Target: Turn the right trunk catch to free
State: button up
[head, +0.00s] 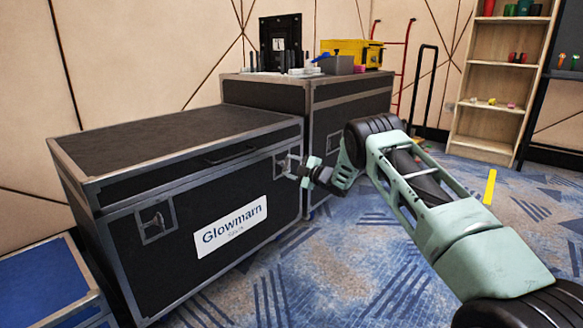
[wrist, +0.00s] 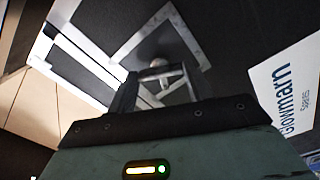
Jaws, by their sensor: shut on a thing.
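The black trunk (head: 110,230) with metal edges and a white "Glowmarn" label (head: 231,226) stands at the left in the head view, its lid closed. Its right catch (head: 282,164) sits near the right end of the front face; my gripper (head: 292,170) is at it and partly covers it. In the wrist view the catch's knob (wrist: 159,66) lies between the two fingers of my gripper (wrist: 158,78), inside a square metal frame. My gripper is shut on the catch. How far the catch is turned is hard to tell. The left catch (head: 154,222) shows uncovered.
A blue case (head: 60,285) is at the lower left. A wooden shelf (head: 485,113) stands far right. The patterned carpet in front is open.

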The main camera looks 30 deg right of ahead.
jog(key=n, duration=0.5)
jog(key=shift+f, duration=0.1)
dwell(0.7)
jog(key=o, duration=1)
jog(key=shift+p+v, duration=3.65)
jog(key=shift+v, duration=5.15)
